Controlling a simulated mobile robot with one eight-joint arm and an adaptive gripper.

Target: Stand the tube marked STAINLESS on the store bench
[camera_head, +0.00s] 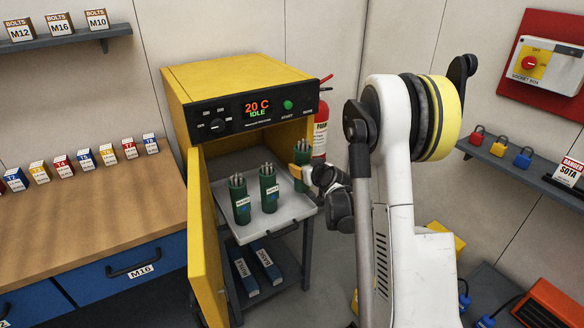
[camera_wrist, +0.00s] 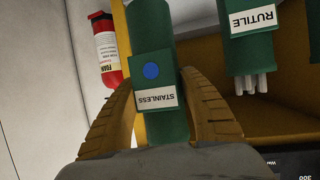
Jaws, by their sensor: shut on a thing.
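The STAINLESS tube (camera_wrist: 153,98) is green with a white label and a blue dot. In the wrist view it stands between the two brown fingers of my gripper (camera_wrist: 157,80), which are shut on it. In the head view this tube (camera_head: 301,158) is upright with rods at its top, at the right of the oven opening. My gripper (camera_head: 303,174) reaches it from the right; whether its base touches the tray is hidden. The RUTILE tube (camera_wrist: 255,40) is beside it in the wrist view. A wooden-topped bench (camera_head: 95,215) is at the left.
Two other green tubes (camera_head: 240,202) (camera_head: 268,190) stand on the grey tray (camera_head: 293,210) of the yellow oven (camera_head: 240,80). The oven door (camera_head: 203,245) hangs open towards the bench. Small labelled boxes (camera_head: 83,160) line the bench's back; its front is clear. A fire extinguisher (camera_head: 321,130) stands behind.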

